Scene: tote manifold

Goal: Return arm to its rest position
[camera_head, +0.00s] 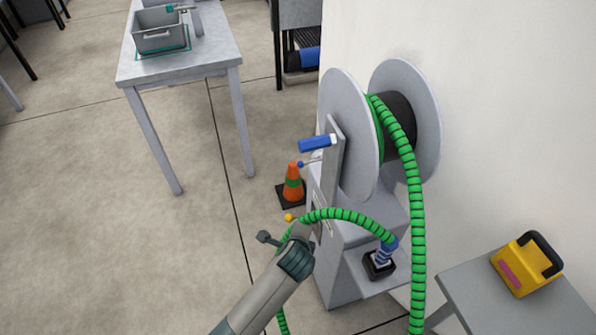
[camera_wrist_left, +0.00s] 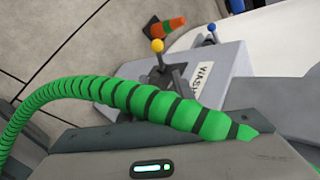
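My left arm (camera_head: 262,300) comes in from the bottom of the head view and reaches forward beside the reel stand. My left gripper (camera_head: 301,234) is at its far end, close to the green ribbed hose (camera_head: 345,214). The fingertips are not clear, so I cannot tell whether they are open or shut. In the left wrist view the hose (camera_wrist_left: 150,101) crosses close in front of the grey gripper body (camera_wrist_left: 150,160). I cannot tell whether they touch. My right gripper is not in view.
The hose reel (camera_head: 347,130) stands against the white wall. A blue coupling (camera_head: 386,250) joins the hose to a black fitting (camera_head: 379,266). An orange cone (camera_head: 293,183), a yellow knob (camera_wrist_left: 157,45), and a side table (camera_head: 500,300) with a yellow case (camera_head: 520,268) are nearby.

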